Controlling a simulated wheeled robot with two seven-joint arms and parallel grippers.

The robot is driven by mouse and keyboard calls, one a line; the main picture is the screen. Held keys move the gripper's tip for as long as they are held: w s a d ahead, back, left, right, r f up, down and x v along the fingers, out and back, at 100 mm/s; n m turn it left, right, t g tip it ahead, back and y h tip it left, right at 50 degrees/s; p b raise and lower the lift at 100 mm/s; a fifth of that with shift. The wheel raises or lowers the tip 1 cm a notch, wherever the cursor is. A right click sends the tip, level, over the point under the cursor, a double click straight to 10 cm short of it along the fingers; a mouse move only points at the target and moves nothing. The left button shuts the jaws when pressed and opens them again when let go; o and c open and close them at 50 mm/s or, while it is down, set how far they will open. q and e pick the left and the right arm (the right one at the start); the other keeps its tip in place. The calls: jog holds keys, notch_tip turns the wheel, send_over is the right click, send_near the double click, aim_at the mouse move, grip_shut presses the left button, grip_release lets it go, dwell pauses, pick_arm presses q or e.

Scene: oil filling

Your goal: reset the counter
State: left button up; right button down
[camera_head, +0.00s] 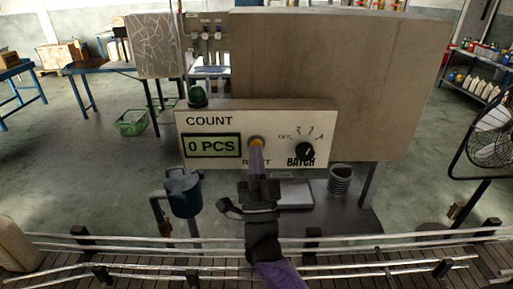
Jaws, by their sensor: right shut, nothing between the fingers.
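The counter panel (222,124) is a pale box facing me, with a display (212,146) that reads "0 PCS" under the word COUNT. A round yellowish reset button (257,141) is to the right of the display, its label below partly hidden by my gripper. My right gripper (257,148) is shut and empty, pointing at the button with its tips at or just in front of it; I cannot tell whether they touch. A black BATCH knob (305,150) is on the panel's right. My left gripper is not in view.
A green dome lamp (197,96) tops the panel's left end. A dark blue-grey cylinder (183,193) stands below left. A conveyor with metal rails (400,238) crosses the front, with a pale jug (15,247) at its left. A fan (490,135) is at the right.

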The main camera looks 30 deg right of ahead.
jog(key=shift+s+a+p, duration=0.45)
jog(key=shift+s, duration=0.3)
jog(key=shift+s+a+p, duration=0.3)
jog(key=shift+s+a, duration=0.15)
jog(key=shift+s, duration=0.25)
jog(key=shift+s+a+p, duration=0.35)
jog(key=shift+s+a, duration=0.05)
jog(key=shift+s, duration=0.35)
jog(key=shift+s+a+p, duration=0.3)
jog(key=shift+s+a, duration=0.15)
jog(key=shift+s, duration=0.25)
